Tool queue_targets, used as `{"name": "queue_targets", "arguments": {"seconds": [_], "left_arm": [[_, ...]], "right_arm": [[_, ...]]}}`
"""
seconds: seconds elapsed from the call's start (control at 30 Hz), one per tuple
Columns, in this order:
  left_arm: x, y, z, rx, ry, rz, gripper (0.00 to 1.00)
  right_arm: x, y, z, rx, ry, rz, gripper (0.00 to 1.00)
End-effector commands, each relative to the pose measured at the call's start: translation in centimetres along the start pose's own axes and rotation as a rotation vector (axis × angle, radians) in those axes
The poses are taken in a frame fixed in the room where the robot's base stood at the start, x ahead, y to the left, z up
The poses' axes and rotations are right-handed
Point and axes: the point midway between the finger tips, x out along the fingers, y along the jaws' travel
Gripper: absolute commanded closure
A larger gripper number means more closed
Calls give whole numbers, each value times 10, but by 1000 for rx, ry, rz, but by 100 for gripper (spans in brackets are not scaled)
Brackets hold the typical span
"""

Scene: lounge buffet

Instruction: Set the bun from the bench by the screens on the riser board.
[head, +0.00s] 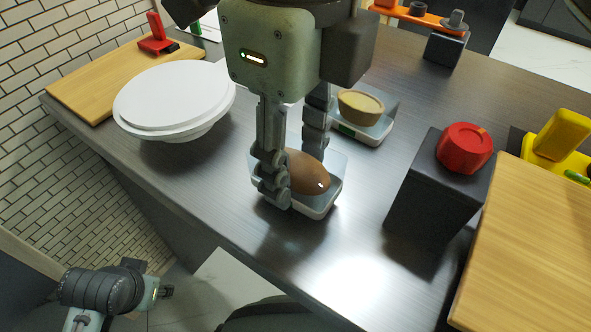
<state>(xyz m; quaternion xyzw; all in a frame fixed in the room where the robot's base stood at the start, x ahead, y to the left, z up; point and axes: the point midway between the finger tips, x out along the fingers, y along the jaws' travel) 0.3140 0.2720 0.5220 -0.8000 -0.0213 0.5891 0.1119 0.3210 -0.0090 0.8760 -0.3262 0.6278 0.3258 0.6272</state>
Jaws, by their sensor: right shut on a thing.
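A brown, rounded bun (309,173) is between the fingers of my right gripper (295,172), which is shut on it. The bun is at a small pale scale-like stand (322,207); I cannot tell whether it rests on it or is held just above. The fingers hide part of the bun's left side. My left gripper (165,292) is low at the left, off the counter and away from the bun; its fingers are too small to judge. Wooden boards lie at the far left (80,88) and right (530,250); I cannot tell which is the riser board.
A white round plate on a stand (175,98) is left of my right gripper. A second small scale (372,133) with a tan bowl (360,106) is behind. A dark block (425,200) with a red knob (464,148) stands right. The front counter is clear.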

Motion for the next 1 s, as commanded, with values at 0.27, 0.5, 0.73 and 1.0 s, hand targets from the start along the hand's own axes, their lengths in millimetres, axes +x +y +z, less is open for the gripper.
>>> {"name": "queue_targets", "arguments": {"seconds": [0.27, 0.5, 0.73, 1.0], "left_arm": [[-9, -2, -2, 0, 0, 0, 56], [-15, -3, -4, 0, 0, 0, 56], [-21, -4, -6, 0, 0, 0, 56], [-23, -5, -7, 0, 0, 0, 56]], "right_arm": [[-19, 0, 1, 1, -2, 0, 100], [-33, 0, 0, 0, -2, 0, 100], [-47, 0, 0, 0, -1, 0, 100], [-54, 0, 0, 0, -1, 0, 100]]}}
